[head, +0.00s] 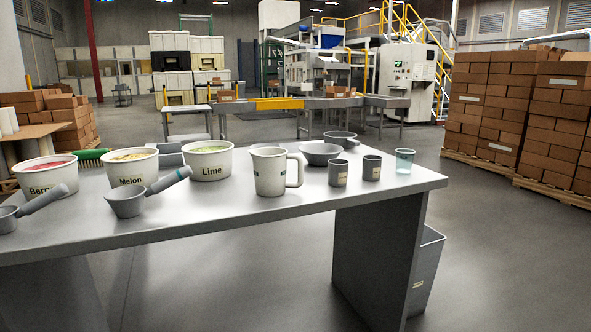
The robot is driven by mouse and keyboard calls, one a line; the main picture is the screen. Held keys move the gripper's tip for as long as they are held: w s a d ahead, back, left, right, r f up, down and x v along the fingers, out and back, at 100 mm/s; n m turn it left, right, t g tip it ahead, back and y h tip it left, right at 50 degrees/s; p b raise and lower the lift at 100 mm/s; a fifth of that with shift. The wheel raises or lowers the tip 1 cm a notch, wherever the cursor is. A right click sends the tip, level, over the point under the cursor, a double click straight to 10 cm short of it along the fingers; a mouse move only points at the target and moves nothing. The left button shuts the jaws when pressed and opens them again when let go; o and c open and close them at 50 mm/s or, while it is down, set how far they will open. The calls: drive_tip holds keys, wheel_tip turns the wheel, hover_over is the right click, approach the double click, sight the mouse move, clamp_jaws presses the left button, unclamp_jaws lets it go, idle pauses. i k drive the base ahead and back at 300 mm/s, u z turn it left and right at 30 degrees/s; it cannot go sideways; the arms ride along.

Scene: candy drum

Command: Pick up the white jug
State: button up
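The white jug (269,172) stands upright on the grey table (300,204), near the middle of its front part. Its handle (295,170) points to the right, and a small dark mark shows on its front. Nothing stands in front of it in the head view. My gripper is not in view, so its state does not show.
Tubs marked Berry (45,178), Melon (130,170) and Lime (208,163) stand left of the jug, with two scoops (128,205) before them. Grey bowls (321,153), two grey cups (338,174) and a clear cup (404,162) stand right. A grey bin (426,265) is below.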

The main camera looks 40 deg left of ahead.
sight(270, 164)
drive_tip(key=u, duration=0.2)
drive_tip(key=i, duration=0.65)
drive_tip(key=u, duration=0.5)
